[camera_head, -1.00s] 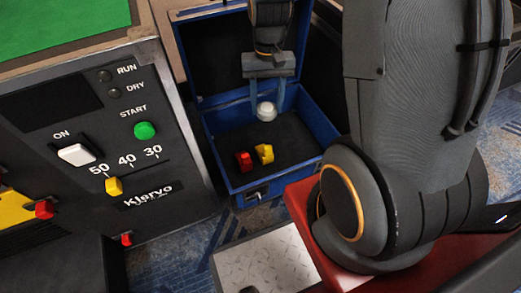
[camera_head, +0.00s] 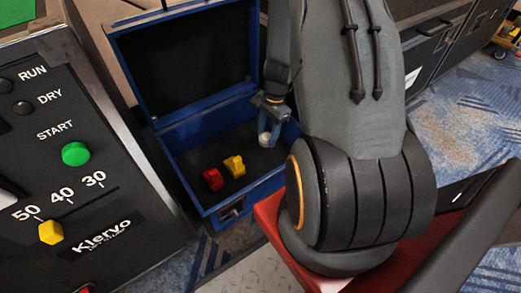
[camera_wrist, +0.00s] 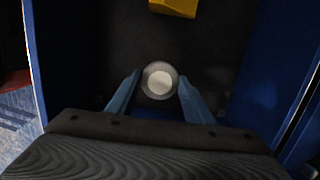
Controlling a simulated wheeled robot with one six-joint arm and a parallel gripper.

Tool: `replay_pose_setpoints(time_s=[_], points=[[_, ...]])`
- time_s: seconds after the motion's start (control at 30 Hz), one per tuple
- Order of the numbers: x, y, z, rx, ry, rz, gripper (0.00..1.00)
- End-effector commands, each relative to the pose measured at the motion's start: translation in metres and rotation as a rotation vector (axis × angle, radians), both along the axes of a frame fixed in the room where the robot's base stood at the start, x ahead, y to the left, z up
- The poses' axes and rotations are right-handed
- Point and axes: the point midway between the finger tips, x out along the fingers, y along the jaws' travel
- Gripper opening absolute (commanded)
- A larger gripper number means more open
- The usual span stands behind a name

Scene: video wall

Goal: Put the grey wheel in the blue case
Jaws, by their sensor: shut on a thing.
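The blue case (camera_head: 196,208) stands open with its lid raised at the back. My gripper (camera_wrist: 159,82) is shut on the grey wheel (camera_wrist: 160,84), a small pale round piece between its two blue fingertips. In the head view the wheel (camera_head: 265,139) is at the fingertips, inside the outline of the case near its right side. I cannot tell whether the wheel touches the case floor. My arm hides part of the case's right side in the head view.
A red piece (camera_head: 213,179) and a yellow piece (camera_head: 234,166) lie on the dark case floor, left of the wheel. A black Klervo control panel (camera_head: 60,190) stands left of the case. Dark cabinets (camera_head: 440,50) stand at the back right.

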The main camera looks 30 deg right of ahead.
Motion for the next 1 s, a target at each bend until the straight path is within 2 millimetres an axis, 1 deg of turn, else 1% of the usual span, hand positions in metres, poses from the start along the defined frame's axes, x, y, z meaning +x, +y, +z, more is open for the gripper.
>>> replay_pose_setpoints(time_s=[0.03,0.23,0.4,0.5,0.77,0.93,0.97,1.0], points=[[0.001,0.0,-0.01,0.0,0.001,0.0,0.21],[0.0,0.0,-0.025,0.0,0.0,0.001,0.21],[0.001,0.0,-0.052,0.001,0.001,0.001,0.21],[0.001,0.0,-0.062,0.0,0.001,0.002,0.21],[0.0,0.0,-0.062,-0.001,-0.001,0.004,0.21],[0.0,0.0,-0.066,-0.001,-0.001,0.004,0.21],[0.0,0.0,-0.065,-0.001,-0.001,0.004,0.51],[0.0,0.0,-0.065,-0.001,-0.001,0.004,0.58]])
